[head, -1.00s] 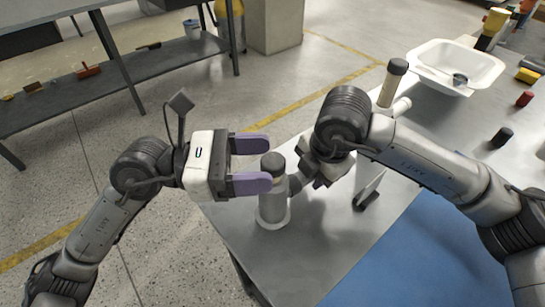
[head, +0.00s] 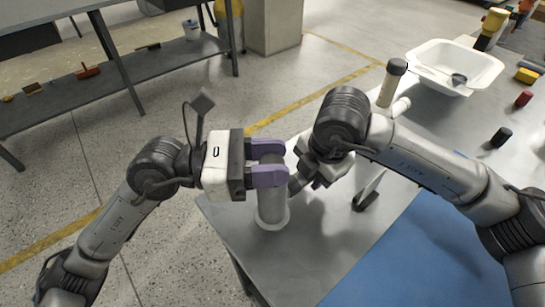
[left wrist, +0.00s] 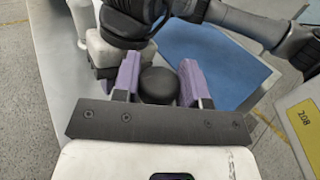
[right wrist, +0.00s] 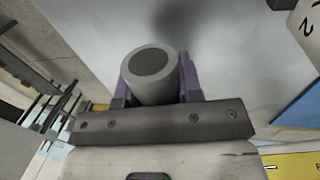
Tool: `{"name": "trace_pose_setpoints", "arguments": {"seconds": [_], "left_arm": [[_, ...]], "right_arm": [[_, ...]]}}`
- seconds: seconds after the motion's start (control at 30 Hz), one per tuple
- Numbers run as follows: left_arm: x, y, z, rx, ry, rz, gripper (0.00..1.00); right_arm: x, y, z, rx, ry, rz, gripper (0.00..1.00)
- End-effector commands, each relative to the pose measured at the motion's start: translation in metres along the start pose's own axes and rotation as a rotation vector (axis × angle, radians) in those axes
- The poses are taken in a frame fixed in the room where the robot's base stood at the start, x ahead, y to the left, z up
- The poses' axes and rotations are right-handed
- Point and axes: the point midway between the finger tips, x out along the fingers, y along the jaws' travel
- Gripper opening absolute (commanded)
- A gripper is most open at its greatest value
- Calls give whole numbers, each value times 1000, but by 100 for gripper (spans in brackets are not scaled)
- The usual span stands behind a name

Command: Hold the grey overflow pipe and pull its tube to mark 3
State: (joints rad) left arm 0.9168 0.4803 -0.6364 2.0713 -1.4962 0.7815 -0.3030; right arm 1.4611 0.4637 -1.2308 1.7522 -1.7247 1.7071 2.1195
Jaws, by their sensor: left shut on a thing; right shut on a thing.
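The grey overflow pipe (head: 272,208) stands upright on a round base at the near left of the metal table. My left gripper (head: 276,163) is shut around its upper end; its fingers hide the top in the head view. In the left wrist view the dark round cap (left wrist: 158,84) sits between the purple fingers. My right gripper (head: 322,175) is shut on a part of the pipe from the right, partly hidden by its own arm. In the right wrist view a grey cylinder end (right wrist: 150,72) sits between its fingers. I cannot read any marks on the tube.
A white pipe with a dark cap (head: 387,92) stands behind my right arm. A white tub (head: 457,66) lies farther back right. A small upright plate (head: 369,188) stands right of the grippers. A blue mat (head: 400,260) covers the front right.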

Motion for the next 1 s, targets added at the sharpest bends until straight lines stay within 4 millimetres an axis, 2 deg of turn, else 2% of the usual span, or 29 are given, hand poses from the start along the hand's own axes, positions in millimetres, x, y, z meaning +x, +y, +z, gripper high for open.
{"name": "trace_pose_setpoints", "arguments": {"seconds": [0.03,0.3,0.33,0.47,0.6,0.73,1.0], "left_arm": [[0,0,0,0,0,0,27],[0,0,0,0,0,1,1],[0,0,0,0,0,1,0],[0,0,6,3,0,1,0],[-1,0,34,7,-1,1,0],[0,0,53,4,-1,1,0],[0,0,61,0,-1,0,0]], "right_arm": [[0,0,0,0,0,0,6],[0,0,0,0,0,0,6],[0,0,0,0,0,0,6],[0,0,0,0,0,0,6],[0,0,1,0,-1,0,6],[0,0,2,1,-1,-1,6],[0,0,2,2,-1,-1,6]]}}
